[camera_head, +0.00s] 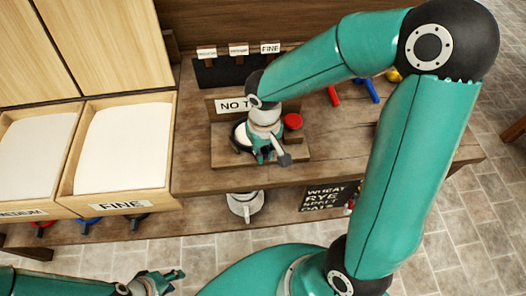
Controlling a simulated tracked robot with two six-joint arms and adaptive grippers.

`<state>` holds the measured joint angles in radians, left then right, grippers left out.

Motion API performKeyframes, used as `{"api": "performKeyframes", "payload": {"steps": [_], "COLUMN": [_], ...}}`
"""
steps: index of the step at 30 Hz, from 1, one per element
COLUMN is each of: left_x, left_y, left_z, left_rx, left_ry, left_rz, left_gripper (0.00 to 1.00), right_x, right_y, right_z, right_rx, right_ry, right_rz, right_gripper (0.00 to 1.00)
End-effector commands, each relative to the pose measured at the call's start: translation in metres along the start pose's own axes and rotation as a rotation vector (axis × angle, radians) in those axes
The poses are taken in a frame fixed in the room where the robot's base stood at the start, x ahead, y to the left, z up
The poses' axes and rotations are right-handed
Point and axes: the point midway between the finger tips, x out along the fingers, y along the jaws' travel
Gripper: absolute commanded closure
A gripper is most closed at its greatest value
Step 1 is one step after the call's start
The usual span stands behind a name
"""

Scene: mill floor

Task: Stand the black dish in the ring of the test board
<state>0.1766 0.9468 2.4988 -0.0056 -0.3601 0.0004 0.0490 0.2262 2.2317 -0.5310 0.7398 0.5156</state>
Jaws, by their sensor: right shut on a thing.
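The black dish (237,140) shows as a dark rim around a pale inside, at the left of the wooden test board (222,158) on the bench. My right gripper (270,158) is over the board and shut on the dish, hiding much of it. I cannot tell whether the dish touches the board. The board's ring is not clearly visible behind my gripper. A red round piece (293,121) is at the board's back right. My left gripper (168,279) is low at the bottom left, away from the bench, and looks open and empty.
A sign reading "NO T..." (230,105) stands behind the board, partly covered by my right arm. Bins marked "FINE" (122,205) stand at left. Red (333,96) and blue (367,90) tools lie behind my arm. A pale metal vessel (245,205) sits below. The bench's right part is clear.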

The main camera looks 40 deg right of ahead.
Motion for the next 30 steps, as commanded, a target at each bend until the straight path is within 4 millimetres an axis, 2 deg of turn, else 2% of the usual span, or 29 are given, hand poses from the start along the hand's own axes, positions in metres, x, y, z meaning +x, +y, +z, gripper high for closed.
{"api": "performKeyframes", "payload": {"steps": [7, 8, 12, 23, 26, 30], "left_x": [0.000, 0.000, 0.000, -0.001, -0.001, -0.001], "left_y": [0.000, 0.000, 0.000, 0.000, 0.000, 0.000], "left_z": [0.000, 0.000, 0.000, 0.000, 0.000, 0.000], "left_rx": [0.000, 0.000, 0.000, 0.000, 0.000, 0.000], "left_ry": [0.000, 0.000, 0.000, 0.000, 0.000, 0.000], "left_rz": [0.000, 0.000, 0.000, 0.000, 0.000, 0.000], "left_gripper": [0.60, 0.60, 0.60, 0.60, 0.60, 0.60], "right_x": [0.000, 0.000, 0.000, -0.002, -0.010, -0.031], "right_y": [0.000, 0.000, 0.000, -0.001, 0.000, -0.001], "right_z": [0.000, 0.000, 0.000, -0.001, -0.001, -0.002], "right_rx": [0.000, 0.000, -0.001, -0.001, 0.000, 0.000], "right_ry": [0.001, 0.001, 0.000, 0.001, 0.002, 0.006], "right_rz": [0.000, 0.000, 0.000, 0.000, 0.001, -0.001], "right_gripper": [1.00, 0.80, 0.57, 0.56, 0.56, 0.56]}}
